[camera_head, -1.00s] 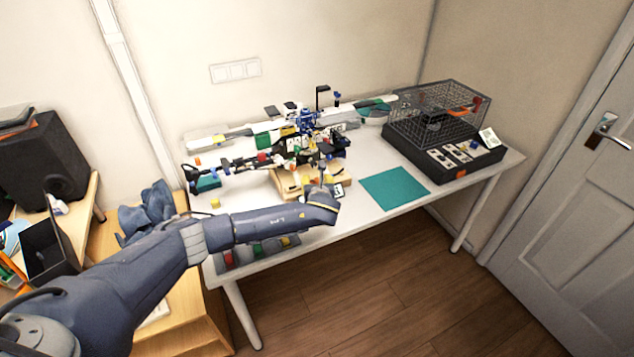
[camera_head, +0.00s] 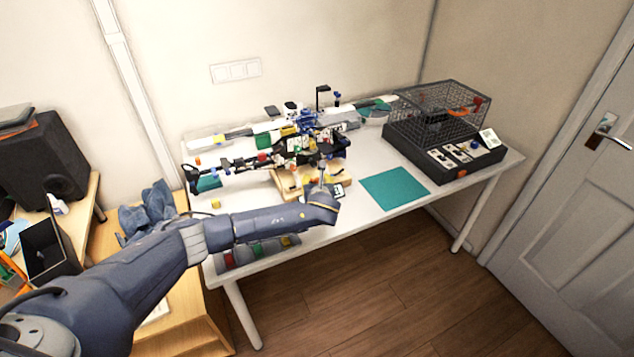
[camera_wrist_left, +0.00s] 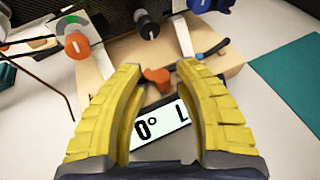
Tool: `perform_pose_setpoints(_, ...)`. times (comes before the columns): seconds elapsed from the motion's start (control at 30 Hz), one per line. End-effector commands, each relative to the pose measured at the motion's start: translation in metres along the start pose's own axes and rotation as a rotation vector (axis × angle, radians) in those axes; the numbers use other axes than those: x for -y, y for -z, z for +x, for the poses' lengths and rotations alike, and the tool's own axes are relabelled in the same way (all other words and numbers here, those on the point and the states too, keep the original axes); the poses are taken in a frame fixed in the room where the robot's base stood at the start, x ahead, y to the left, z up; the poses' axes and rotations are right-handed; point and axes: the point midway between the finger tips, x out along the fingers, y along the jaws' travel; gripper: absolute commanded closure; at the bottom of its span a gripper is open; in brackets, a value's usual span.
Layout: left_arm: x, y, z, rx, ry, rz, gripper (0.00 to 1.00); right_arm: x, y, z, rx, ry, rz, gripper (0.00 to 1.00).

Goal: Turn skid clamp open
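In the left wrist view, a small orange knob (camera_wrist_left: 157,75) sits on a light wooden base (camera_wrist_left: 205,70), just above a white label (camera_wrist_left: 160,125) reading "0° L". I cannot tell for sure that it is the skid clamp. My left gripper (camera_wrist_left: 160,68) has two yellow fingers, spread apart, one on each side of this knob; contact is not clear. In the head view the wooden base (camera_head: 285,181) stands on the table under a dark model, and my left wrist is at its front. The right gripper is not in view.
Another orange knob (camera_wrist_left: 77,45), a black knob (camera_wrist_left: 147,26) and blue parts (camera_wrist_left: 212,4) stand near the fingers. A thin dark rod lies at left. A teal mat (camera_head: 394,188) lies right of the base, and a black cage box (camera_head: 440,145) stands beyond it.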

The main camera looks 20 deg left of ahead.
Motion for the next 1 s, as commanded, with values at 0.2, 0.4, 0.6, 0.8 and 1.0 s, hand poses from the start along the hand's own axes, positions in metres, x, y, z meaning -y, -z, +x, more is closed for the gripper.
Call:
perform_pose_setpoints(0.2,0.001,0.001,0.0,-0.001,0.002,0.0,0.6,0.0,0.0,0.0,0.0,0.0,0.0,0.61)
perform_pose_setpoints(0.4,0.001,0.001,-0.005,-0.002,0.003,0.0,0.6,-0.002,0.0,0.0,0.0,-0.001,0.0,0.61)
perform_pose_setpoints(0.6,0.002,0.002,-0.027,-0.002,0.004,-0.001,0.6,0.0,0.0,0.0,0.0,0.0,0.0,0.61)
perform_pose_setpoints(0.8,0.001,0.002,-0.061,-0.003,0.005,-0.002,0.6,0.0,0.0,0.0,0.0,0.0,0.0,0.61)
perform_pose_setpoints(1.0,0.001,0.001,-0.092,-0.002,0.004,-0.002,0.6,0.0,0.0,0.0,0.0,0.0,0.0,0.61)
